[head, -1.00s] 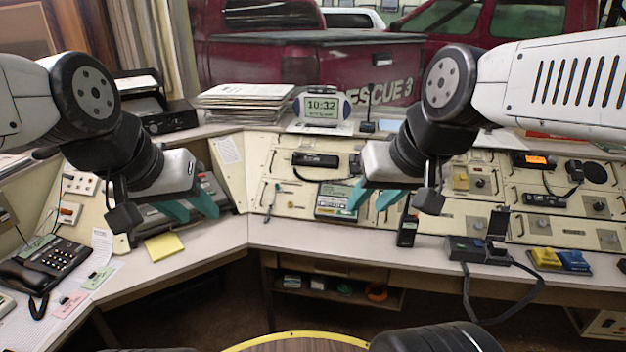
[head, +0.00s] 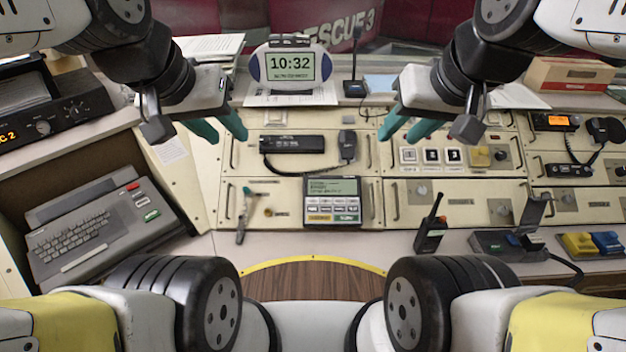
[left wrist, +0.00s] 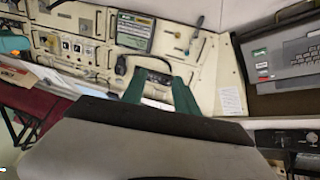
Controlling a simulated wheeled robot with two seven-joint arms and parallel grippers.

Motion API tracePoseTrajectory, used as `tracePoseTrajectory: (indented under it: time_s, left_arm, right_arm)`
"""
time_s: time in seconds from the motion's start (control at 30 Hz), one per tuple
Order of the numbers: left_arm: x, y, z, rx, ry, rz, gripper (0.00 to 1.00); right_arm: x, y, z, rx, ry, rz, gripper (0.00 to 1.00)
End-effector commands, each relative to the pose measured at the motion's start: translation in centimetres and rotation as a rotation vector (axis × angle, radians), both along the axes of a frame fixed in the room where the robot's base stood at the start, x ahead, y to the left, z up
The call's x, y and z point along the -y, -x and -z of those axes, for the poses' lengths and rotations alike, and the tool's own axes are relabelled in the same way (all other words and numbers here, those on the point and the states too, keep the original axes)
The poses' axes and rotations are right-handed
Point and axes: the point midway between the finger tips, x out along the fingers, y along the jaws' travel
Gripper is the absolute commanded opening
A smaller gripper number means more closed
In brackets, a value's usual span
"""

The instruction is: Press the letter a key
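A grey keyboard terminal (head: 140,213) stands tilted on the left part of the desk in the head view. The terminal also shows at the right edge of the left wrist view (left wrist: 285,62). My left gripper (head: 219,130) is open and empty, above and to the right of the terminal, apart from it. Its two teal fingers show apart in the left wrist view (left wrist: 160,92). My right gripper (head: 408,128) is open and empty, over the console's middle.
A black radio unit (head: 50,118) sits on the shelf behind the terminal. A clock display (head: 290,67) stands at the back. A screen panel (head: 332,203), a handheld radio (head: 431,228) and a grey device with an open lid (head: 508,240) are to the right.

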Motion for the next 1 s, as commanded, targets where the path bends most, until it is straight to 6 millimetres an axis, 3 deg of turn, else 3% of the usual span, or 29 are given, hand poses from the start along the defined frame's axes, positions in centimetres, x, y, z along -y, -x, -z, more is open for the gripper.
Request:
tracePoseTrajectory:
  time_s: [0.17, 0.37, 1.0]
  left_arm:
    - [0.0, 0.01, 0.0, 0.0, 0.0, 0.0, 0.36]
    - [0.0, 0.0, 0.0, 0.0, 0.0, 0.0, 0.01]
    - [0.0, -0.01, 0.01, 0.0, 0.0, 0.0, 0.0]
  right_arm:
    - [0.0, 0.01, -0.01, 0.0, 0.0, 0.0, 0.36]
    - [0.0, 0.01, -0.01, 0.0, 0.0, 0.0, 0.36]
    - [0.0, 0.0, 0.0, 0.0, 0.0, 0.0, 0.36]
